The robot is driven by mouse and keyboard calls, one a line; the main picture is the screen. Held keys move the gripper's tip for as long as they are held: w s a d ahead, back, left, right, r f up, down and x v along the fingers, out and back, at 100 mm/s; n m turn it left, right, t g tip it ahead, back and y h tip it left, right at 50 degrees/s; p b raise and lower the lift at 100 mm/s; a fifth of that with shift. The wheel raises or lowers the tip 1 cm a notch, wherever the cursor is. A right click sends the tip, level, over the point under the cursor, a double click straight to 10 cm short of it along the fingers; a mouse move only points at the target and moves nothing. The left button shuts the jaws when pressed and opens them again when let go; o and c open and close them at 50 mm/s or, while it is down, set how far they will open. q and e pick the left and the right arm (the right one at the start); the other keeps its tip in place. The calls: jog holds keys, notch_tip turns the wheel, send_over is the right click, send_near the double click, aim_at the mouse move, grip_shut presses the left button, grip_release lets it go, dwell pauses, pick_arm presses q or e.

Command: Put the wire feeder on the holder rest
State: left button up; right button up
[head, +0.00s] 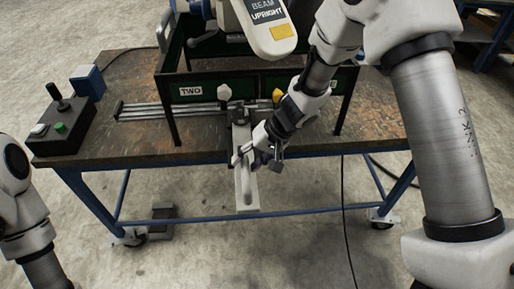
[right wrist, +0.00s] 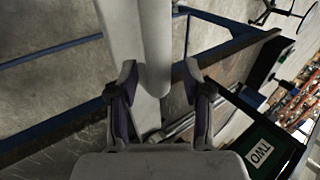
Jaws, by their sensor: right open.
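A long pale grey bar (head: 247,205) sticks out over the table's front edge. A pale rounded rod (head: 246,178) lies along it; I cannot tell for certain which is the wire feeder and which the holder rest. In the right wrist view the rod (right wrist: 156,45) runs beside the flat bar (right wrist: 122,50), and its rounded end is between my fingertips. My right gripper (head: 258,158) is open at the bar, with fingers (right wrist: 161,80) on either side of the rod's end; contact is unclear. My left arm shows at lower left, its gripper out of frame.
A dark green frame (head: 190,92) marked TWO stands on the worn table (head: 75,150). A white beam head (head: 268,28) hangs above. A black joystick box (head: 62,128) and blue box (head: 87,82) stand at left. Free room lies before the table.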

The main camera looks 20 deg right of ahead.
jog(key=p+v, duration=0.4)
jog(key=v, duration=0.6)
jog(key=shift+d+r+p, duration=0.15)
jog(key=shift+r+p, duration=0.1)
jog(key=shift+p, duration=0.05)
